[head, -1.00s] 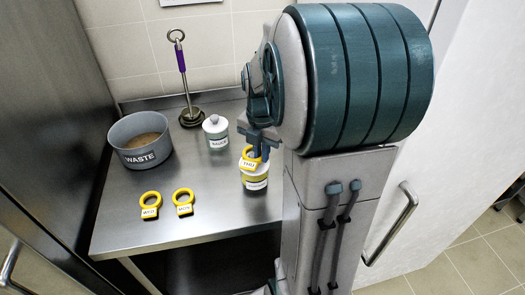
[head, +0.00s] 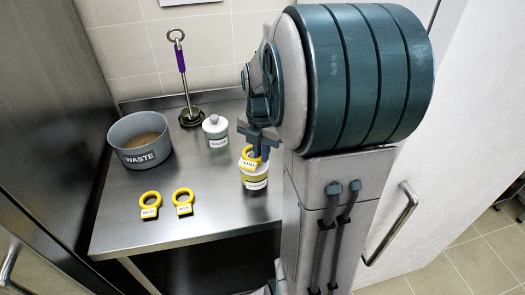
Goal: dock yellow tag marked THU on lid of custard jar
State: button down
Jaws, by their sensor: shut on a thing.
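My gripper (head: 256,150) is shut on the yellow tag (head: 248,164), a ring with a white label reading THU. The tag is at the top of a jar (head: 256,182) with a yellow band and a white label too small to read, near the right end of the steel counter. The ring hides most of the jar's lid. I cannot tell whether the tag rests on the lid or hangs just above it.
Two more yellow ring tags, one on the left (head: 149,204) and one on the right (head: 183,201), lie on the steel counter (head: 130,232). A grey WASTE pot (head: 136,158), a purple-handled utensil (head: 182,62) and a second labelled jar (head: 215,129) stand behind. The counter's front middle is clear.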

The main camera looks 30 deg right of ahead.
jog(key=shift+s+a+f+p, duration=0.1)
jog(key=shift+s+f+p, duration=0.2)
jog(key=shift+f, duration=0.05)
jog(key=shift+w+r+p, duration=0.15)
jog(key=shift+r+p, duration=0.2)
jog(key=shift+r, duration=0.05)
jog(key=shift+w+r, duration=0.2)
jog(key=shift+r, duration=0.1)
dwell(0.6)
jog(key=shift+s+f+b, duration=0.15)
jog(key=shift+f+b, duration=0.2)
jog(key=shift+f, duration=0.25)
jog(key=shift+s+f+b, duration=0.2)
jog(key=shift+f+b, duration=0.1)
jog(key=shift+f, duration=0.15)
jog(key=shift+r, duration=0.2)
jog(key=shift+w+r+p, duration=0.25)
jog(key=shift+r+p, duration=0.35)
jog(key=shift+p, duration=0.1)
jog(key=shift+w+r, duration=0.1)
jog(key=shift+r, duration=0.1)
